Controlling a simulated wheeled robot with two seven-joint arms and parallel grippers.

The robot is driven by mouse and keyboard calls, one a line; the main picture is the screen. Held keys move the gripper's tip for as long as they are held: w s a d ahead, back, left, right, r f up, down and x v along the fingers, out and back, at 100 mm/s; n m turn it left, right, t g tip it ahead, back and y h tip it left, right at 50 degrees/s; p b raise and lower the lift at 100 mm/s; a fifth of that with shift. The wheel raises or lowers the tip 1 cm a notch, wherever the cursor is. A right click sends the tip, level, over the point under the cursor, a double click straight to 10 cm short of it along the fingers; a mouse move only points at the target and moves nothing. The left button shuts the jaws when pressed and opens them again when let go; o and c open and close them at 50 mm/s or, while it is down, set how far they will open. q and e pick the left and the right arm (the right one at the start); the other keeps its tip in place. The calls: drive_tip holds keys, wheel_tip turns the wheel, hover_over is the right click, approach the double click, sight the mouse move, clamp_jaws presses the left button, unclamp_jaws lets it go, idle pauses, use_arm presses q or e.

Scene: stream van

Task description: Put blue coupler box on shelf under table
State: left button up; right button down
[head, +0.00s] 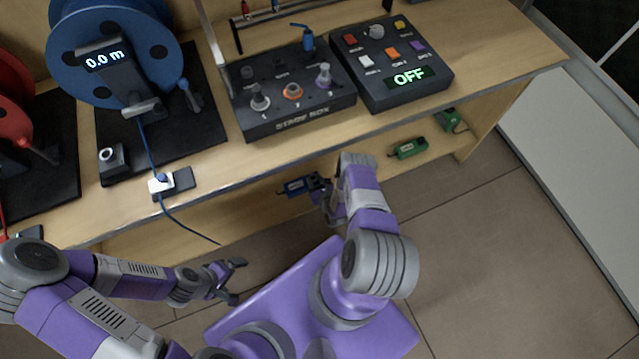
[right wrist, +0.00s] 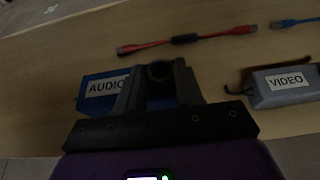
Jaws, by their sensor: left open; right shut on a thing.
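The blue coupler box (head: 297,187) is in my right gripper (head: 322,190), under the table's front edge. In the right wrist view the blue box (right wrist: 100,88) carries an AUDIO label, and the gripper (right wrist: 160,82) is shut on it, hiding its middle. The shelf under the table (head: 452,147) is a pale wooden board; its surface (right wrist: 60,55) lies behind the box in the wrist view. I cannot tell whether the box touches the shelf. My left gripper (head: 237,281) is open and empty, low in front of the table.
A grey VIDEO box (right wrist: 284,84) and a red cable (right wrist: 150,47) lie on the shelf near the held box. A green box (head: 409,149) sits farther right. The table (head: 215,165) overhangs the shelf and carries a stage box (head: 295,118) and a cable reel (head: 75,60).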

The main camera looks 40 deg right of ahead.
wheel_tip(320, 180, down, 6)
drive_tip(key=b, duration=0.4)
use_arm(q)
wheel_tip(320, 180, down, 5)
drive_tip(key=shift+r, duration=0.1)
use_arm(e)
drive_tip(key=shift+r, duration=0.1)
drive_tip(key=c, duration=0.7)
unclamp_jaws()
drive_tip(key=shift+c, duration=0.2)
drive_tip(key=shift+s+r, duration=0.15)
drive_tip(key=shift+s, duration=0.1)
use_arm(q)
wheel_tip(320, 180, up, 5)
drive_tip(key=p, duration=0.5)
use_arm(e)
drive_tip(key=v, duration=1.1)
drive_tip(key=shift+s, duration=0.2)
